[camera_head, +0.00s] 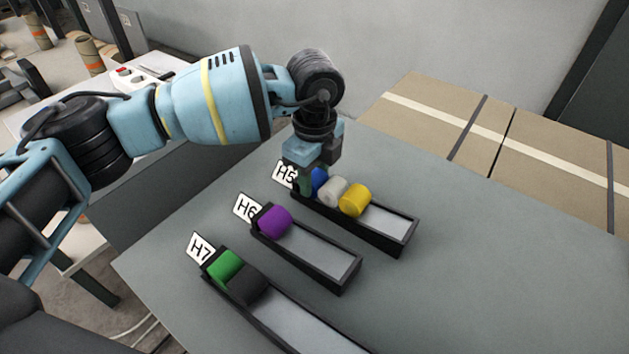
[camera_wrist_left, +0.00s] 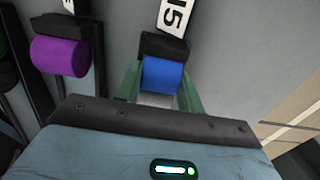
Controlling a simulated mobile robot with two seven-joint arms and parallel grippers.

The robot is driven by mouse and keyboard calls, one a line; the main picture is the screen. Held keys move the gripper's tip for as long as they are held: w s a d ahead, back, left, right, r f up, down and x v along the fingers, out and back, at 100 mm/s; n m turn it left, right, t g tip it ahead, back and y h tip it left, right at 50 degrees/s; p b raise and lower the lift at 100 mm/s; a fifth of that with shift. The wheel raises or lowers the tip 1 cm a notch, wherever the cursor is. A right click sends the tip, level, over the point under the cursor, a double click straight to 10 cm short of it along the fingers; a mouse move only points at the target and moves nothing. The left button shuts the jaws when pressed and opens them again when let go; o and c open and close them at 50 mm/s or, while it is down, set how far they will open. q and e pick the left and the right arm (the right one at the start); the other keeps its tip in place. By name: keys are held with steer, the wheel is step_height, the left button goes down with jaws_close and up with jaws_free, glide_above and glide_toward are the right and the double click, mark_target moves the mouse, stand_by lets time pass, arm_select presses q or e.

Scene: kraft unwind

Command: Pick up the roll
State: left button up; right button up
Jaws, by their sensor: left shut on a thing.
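My left gripper (camera_head: 312,182) reaches down at the label end of the H5 rack (camera_head: 385,237). It is shut on a blue roll (camera_head: 319,181). In the left wrist view, the green fingers (camera_wrist_left: 160,92) stand on either side of the blue roll (camera_wrist_left: 163,76). The gripper partly hides this roll in the head view; I cannot tell whether it is clear of the rack floor. A white roll (camera_head: 333,190) and a yellow roll (camera_head: 354,200) lie beside it in the same rack. My right gripper is not in view.
The H6 rack (camera_head: 345,285) holds a purple roll (camera_head: 273,222). The H7 rack (camera_head: 265,325) holds a green roll (camera_head: 224,266) and a dark roll (camera_head: 248,284). The grey table (camera_head: 500,270) is clear at right. Cardboard boxes (camera_head: 430,110) stand behind it.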

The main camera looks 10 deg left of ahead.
mark_target(315, 175)
arm_select(q)
steer(key=shift+r, duration=5)
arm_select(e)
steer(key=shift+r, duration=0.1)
